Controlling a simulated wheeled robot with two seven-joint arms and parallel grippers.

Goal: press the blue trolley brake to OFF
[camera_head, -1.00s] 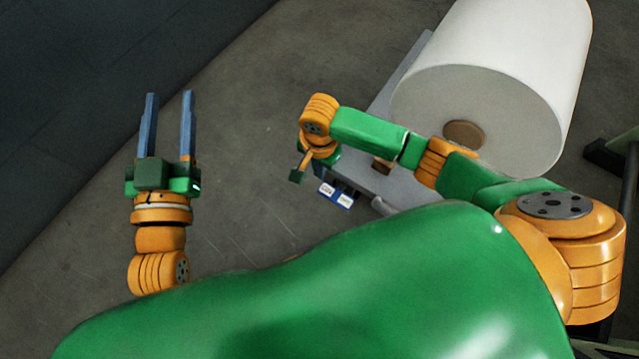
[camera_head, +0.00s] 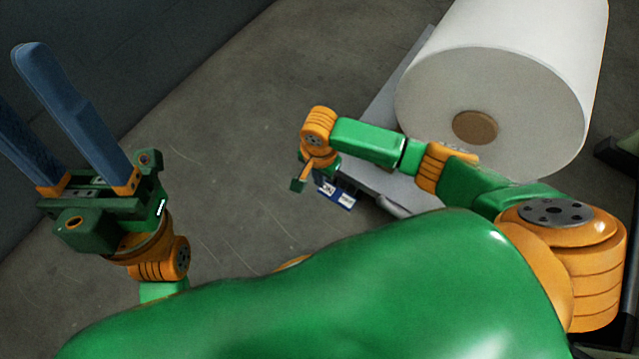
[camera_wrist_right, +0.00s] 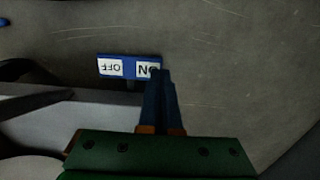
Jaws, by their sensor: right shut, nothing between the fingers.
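The blue trolley brake (camera_head: 336,195) sits low at the near edge of the grey trolley. In the right wrist view the brake (camera_wrist_right: 130,66) shows two white labels, upside down: OFF on the left and ON on the right. My right gripper (camera_wrist_right: 160,74) is shut and empty, and its fingertips overlap part of the ON label. Whether they touch it I cannot tell. In the head view my right gripper (camera_head: 305,178) is just above and left of the brake, its fingertips hard to make out. My left gripper (camera_head: 15,75) is open and empty at the far left, away from the brake.
A large white roll (camera_head: 495,90) with a brown core lies on the grey trolley (camera_head: 398,95). Bare concrete floor (camera_head: 235,130) is free left of the trolley. A dark wall (camera_head: 110,40) runs along the upper left. Dark framework stands at the right edge.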

